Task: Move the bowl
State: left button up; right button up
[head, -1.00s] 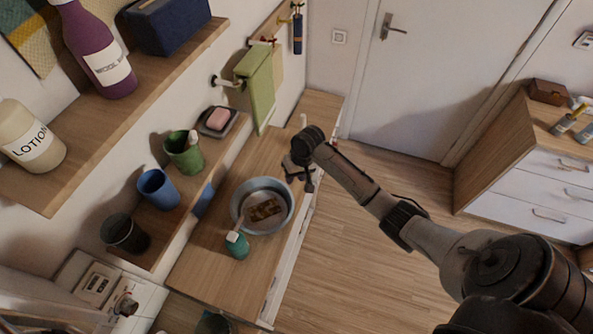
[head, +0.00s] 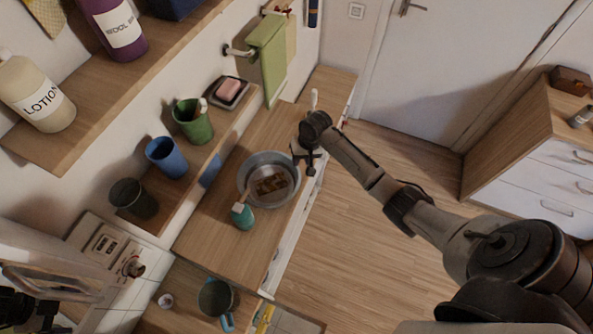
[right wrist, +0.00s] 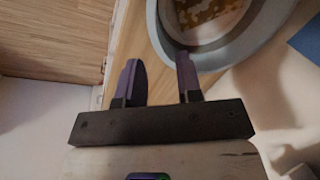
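The grey-blue round bowl (head: 245,172) stands on the wooden counter (head: 222,228). A brown patterned piece (head: 270,184) lies inside it. My right gripper (head: 308,168) is at the bowl's far right rim, pointing down. In the right wrist view my right gripper (right wrist: 162,75) has its two dark fingers apart with a gap between them. One finger overlaps the rim of the bowl (right wrist: 222,52); the other is outside it, over the counter. I cannot tell whether either touches. A dark part at the lower left edge may be my left gripper (head: 30,312); its fingers are unclear.
A teal pump bottle (head: 243,216) stands close against the bowl's near left side. A ledge to the left holds a green cup (head: 193,122), a blue cup (head: 167,157) and a dark cup (head: 134,199). A mug (head: 216,298) stands at the bottom. Open floor lies right of the counter.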

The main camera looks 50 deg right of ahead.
aim_at(295, 173)
jog(key=b+x, duration=0.1)
jog(key=x, duration=0.9)
jog(key=shift+f, duration=0.15)
grip_shut()
